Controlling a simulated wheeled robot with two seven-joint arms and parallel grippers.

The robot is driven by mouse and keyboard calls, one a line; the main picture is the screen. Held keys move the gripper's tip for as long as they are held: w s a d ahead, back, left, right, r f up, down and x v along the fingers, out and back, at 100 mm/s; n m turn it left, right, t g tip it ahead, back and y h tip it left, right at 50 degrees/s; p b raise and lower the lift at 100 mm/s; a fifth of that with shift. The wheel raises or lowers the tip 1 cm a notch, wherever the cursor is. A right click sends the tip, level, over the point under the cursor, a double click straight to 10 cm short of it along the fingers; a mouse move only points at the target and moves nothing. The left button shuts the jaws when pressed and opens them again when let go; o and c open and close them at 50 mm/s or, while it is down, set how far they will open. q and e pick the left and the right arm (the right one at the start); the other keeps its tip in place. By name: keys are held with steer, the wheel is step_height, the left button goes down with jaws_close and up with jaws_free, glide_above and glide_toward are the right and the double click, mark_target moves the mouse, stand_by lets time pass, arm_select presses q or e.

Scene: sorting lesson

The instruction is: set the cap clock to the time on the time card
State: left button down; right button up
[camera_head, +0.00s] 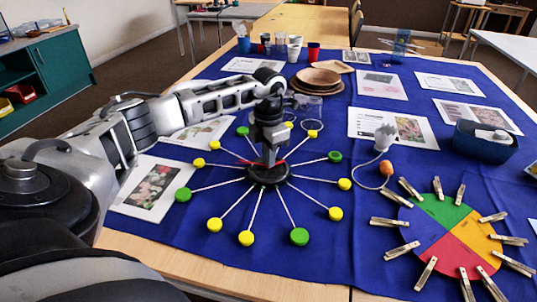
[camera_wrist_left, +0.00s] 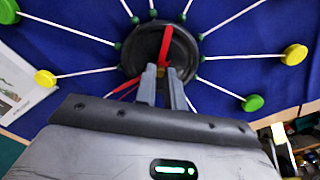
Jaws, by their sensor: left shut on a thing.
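The cap clock has a round black hub (camera_head: 268,179) with white spokes ending in green and yellow caps, flat on the blue cloth. In the left wrist view the hub (camera_wrist_left: 143,52) carries a red hand (camera_wrist_left: 166,42) pointing up the picture, and another red strip (camera_wrist_left: 122,90) shows at lower left. My left gripper (camera_head: 269,162) is over the hub, pointing down. In the wrist view its fingers (camera_wrist_left: 165,78) are shut at the red hands near the hub's middle, partly hiding them. Several printed cards lie around; I cannot tell which is the time card. My right gripper is out of view.
A colour wheel (camera_head: 448,238) with clothespins lies at right. Brown plates (camera_head: 318,78) and cups (camera_head: 294,52) stand at the back. A photo card (camera_head: 150,187) lies left of the clock.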

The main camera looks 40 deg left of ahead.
arm_select(q)
steer(key=c, duration=1.5)
jaws_free()
steer(key=shift+r, duration=0.1)
step_height(320, 180, up, 16)
steer(key=shift+f+p, duration=0.1)
steer(key=shift+p, duration=0.3)
